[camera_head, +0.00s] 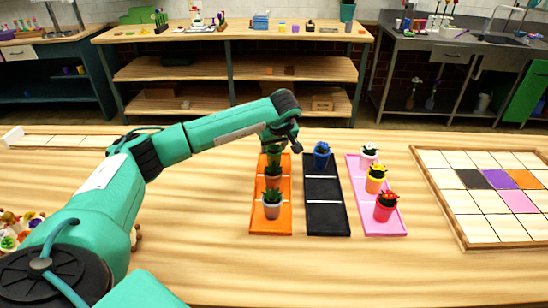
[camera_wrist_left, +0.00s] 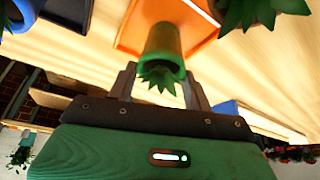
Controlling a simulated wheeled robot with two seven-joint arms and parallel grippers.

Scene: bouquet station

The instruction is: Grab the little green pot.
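The little green pot (camera_wrist_left: 163,42), with a spiky green plant, is on the orange tray (camera_wrist_left: 122,38) in the left wrist view. In the head view it is at the far end of the orange tray (camera_head: 257,205), mostly hidden by my left gripper (camera_head: 284,143). In the wrist view my left gripper (camera_wrist_left: 160,72) is open, its two fingers on either side of the pot's rim, with a slim gap showing on the left side. My right gripper is not in view.
Two more plants (camera_head: 272,205) (camera_head: 272,176) stand on the orange tray. A pink tray (camera_head: 398,227) holds three flower pots. A tiled board (camera_head: 470,238) lies at right.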

